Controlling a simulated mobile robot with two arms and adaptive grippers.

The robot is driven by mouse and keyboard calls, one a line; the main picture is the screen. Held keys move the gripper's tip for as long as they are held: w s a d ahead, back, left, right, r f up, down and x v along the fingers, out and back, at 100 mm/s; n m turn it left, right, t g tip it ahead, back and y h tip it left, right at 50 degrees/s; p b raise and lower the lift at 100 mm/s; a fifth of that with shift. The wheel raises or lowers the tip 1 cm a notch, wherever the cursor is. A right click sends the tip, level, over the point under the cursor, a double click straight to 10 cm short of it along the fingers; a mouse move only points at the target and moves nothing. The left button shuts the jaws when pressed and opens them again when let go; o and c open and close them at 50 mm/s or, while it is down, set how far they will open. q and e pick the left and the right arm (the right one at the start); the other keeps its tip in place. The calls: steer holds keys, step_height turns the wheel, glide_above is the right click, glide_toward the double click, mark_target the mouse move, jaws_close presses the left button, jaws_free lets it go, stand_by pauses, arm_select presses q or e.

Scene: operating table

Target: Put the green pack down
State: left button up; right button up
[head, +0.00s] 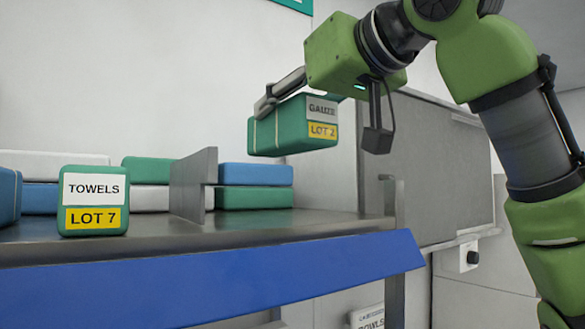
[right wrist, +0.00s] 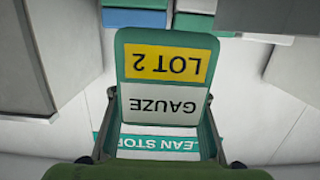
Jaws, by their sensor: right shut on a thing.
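The green pack (head: 276,133) is labelled GAUZE, LOT 2. It hangs in the air above the right part of the metal shelf, slightly tilted, with a clear gap below it. It also shows in the right wrist view (right wrist: 168,42), with its label upside down. My right gripper (right wrist: 161,97) is shut on this pack, a finger on each side of it. In the head view one finger lies along the pack's upper left, and the other is hidden. My left gripper is not in view.
The shelf (head: 330,221) has a blue front edge (head: 220,285). A second green pack (head: 95,178), labelled TOWELS, LOT 7, stands at the left front. An upright metal divider (head: 188,187) separates stacked packs. Right of it, a blue pack (head: 256,174) lies on a green one (head: 253,197). Shelf room right of these is bare.

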steer(key=w+f, duration=0.1)
steer(key=w, duration=0.1)
steer(key=w+f, duration=0.2)
steer(key=shift+w+f+p, duration=0.15)
steer(key=shift+w+p, duration=0.1)
steer(key=shift+p, duration=0.1)
steer(key=w+f, duration=0.1)
steer(key=d+f+p, duration=0.1)
steer(key=f, duration=0.1)
steer(key=shift+w+d, duration=0.15)
steer(key=shift+w, duration=0.2)
steer(key=f, duration=0.1)
steer(key=f+p, duration=0.1)
steer(key=shift+w+a+f, duration=0.2)
steer(key=shift+a+f, duration=0.05)
steer(key=shift+f, duration=0.15)
steer(key=shift+d+f, duration=0.15)
steer(key=shift+f, duration=0.1)
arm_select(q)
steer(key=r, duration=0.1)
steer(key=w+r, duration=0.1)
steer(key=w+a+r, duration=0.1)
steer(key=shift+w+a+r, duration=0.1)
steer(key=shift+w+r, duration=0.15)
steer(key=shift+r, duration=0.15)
arm_select(e)
steer(key=shift+s, duration=0.1)
